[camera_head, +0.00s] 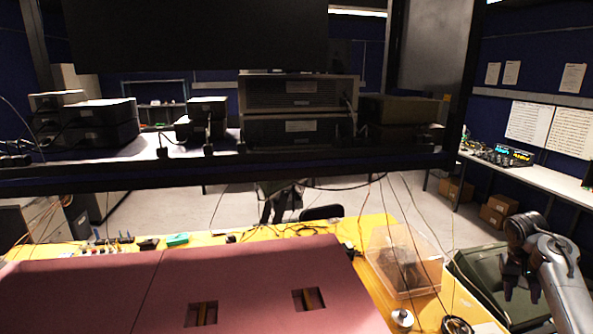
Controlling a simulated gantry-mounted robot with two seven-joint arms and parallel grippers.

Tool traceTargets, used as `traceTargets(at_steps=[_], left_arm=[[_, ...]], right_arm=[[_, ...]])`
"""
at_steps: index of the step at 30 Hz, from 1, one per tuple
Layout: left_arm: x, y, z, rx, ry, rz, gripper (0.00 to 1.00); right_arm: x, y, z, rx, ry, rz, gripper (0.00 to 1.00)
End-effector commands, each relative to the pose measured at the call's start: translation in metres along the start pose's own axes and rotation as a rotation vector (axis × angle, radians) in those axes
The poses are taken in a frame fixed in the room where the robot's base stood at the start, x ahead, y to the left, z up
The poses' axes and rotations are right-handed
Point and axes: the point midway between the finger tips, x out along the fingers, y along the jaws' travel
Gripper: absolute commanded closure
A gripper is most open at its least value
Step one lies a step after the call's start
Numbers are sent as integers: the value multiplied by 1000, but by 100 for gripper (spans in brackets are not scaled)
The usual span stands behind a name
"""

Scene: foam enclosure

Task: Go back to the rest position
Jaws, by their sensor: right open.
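My right gripper (521,294) is at the lower right, at the end of my grey arm. Its dark fingers point down and are apart, with nothing seen between them. It is over or in front of a dark green bin (478,268), to the right of the yellow table; the exact height above the bin cannot be told. My left gripper and arm are not in view.
Pink foam panels (245,262) with two rectangular cutouts cover the yellow table (376,222). A clear plastic box (395,245) stands at its right. Cables hang over the table. A dark shelf (110,180) with electronics crosses in front. A white bench (540,178) is at the far right.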

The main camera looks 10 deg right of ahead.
Motion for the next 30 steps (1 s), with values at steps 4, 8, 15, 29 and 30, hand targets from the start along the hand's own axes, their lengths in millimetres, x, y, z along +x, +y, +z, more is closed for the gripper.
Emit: traceTargets(at_steps=[4, 8, 15, 29, 30], left_arm=[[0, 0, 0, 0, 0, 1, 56], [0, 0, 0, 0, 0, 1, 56], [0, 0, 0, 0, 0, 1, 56], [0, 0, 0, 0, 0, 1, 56], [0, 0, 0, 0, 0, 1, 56]], right_arm=[[31, -12, 9, -48, 44, 67, 51], [53, -18, 20, -94, 92, 122, 51], [107, -44, 68, -264, 210, 232, 51], [180, -113, 283, -792, 401, 218, 51], [181, -116, 304, -832, 410, 199, 51]])
